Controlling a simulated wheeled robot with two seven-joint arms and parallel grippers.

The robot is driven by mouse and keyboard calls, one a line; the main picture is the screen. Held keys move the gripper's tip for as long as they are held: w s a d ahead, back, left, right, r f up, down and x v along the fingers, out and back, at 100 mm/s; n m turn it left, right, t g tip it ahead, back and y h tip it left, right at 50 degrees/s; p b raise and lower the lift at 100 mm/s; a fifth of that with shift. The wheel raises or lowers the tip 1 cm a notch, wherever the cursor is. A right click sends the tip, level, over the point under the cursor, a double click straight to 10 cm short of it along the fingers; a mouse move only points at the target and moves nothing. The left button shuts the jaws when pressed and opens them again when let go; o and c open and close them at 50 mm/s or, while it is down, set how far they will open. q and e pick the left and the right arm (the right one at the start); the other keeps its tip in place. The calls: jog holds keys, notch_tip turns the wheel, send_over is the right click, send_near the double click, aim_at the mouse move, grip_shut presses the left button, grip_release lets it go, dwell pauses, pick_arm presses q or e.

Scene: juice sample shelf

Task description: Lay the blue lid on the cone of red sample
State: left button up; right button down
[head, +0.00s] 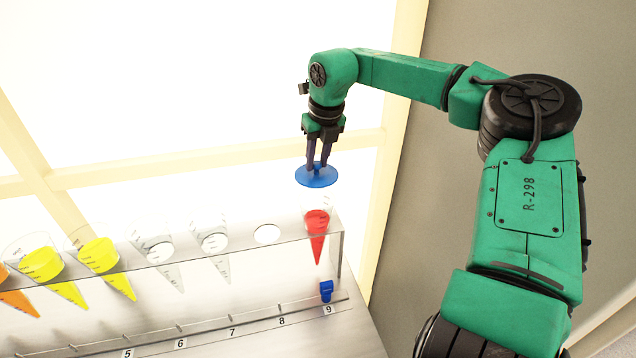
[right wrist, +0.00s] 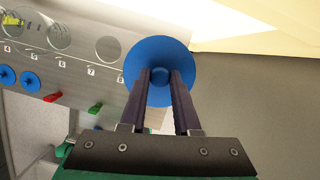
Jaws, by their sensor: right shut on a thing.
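The blue lid (head: 318,178) is a round disc with a knob, held flat by my right gripper (head: 318,166) above the shelf. It also shows in the right wrist view (right wrist: 186,58), with the fingers of my right gripper (right wrist: 161,76) shut on its knob. The cone of red sample (head: 317,236) sits in the rightmost hole of the clear shelf, below the lid with a gap between them. Its top looks uncovered in the head view. In the right wrist view the lid hides it. My left gripper is not in view.
The clear shelf (head: 190,256) holds orange, yellow and empty cones to the left, and one empty hole (head: 267,234). A blue clip (head: 326,291) sits on the numbered rail at 9. Other blue lids (right wrist: 30,81) lie at the left in the right wrist view.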

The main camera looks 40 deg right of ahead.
aim_at(318, 177)
jog(key=f, duration=0.2)
jog(key=f+p, duration=0.1)
jog(key=f, duration=0.3)
jog(key=shift+s+a+f+p, duration=0.2)
jog(key=shift+a+f+p, duration=0.1)
jog(key=shift+a, duration=0.05)
jog(key=shift+w+d+f, duration=0.15)
jog(key=shift+d+f, duration=0.15)
jog(key=c, duration=0.6)
grip_release()
jog(key=shift+c, duration=0.2)
jog(key=shift+a+r, duration=0.1)
jog(key=shift+a, duration=0.05)
jog(key=shift+r, duration=0.2)
jog(key=b+v, duration=0.1)
jog(key=v, duration=0.4)
jog(key=b+v, duration=0.1)
jog(key=v, duration=0.4)
jog(key=shift+s+r+b, duration=0.2)
jog(key=shift+s+b, duration=0.1)
jog(key=shift+b, duration=0.1)
jog(key=shift+s+r, duration=0.15)
jog(key=shift+r, duration=0.4)
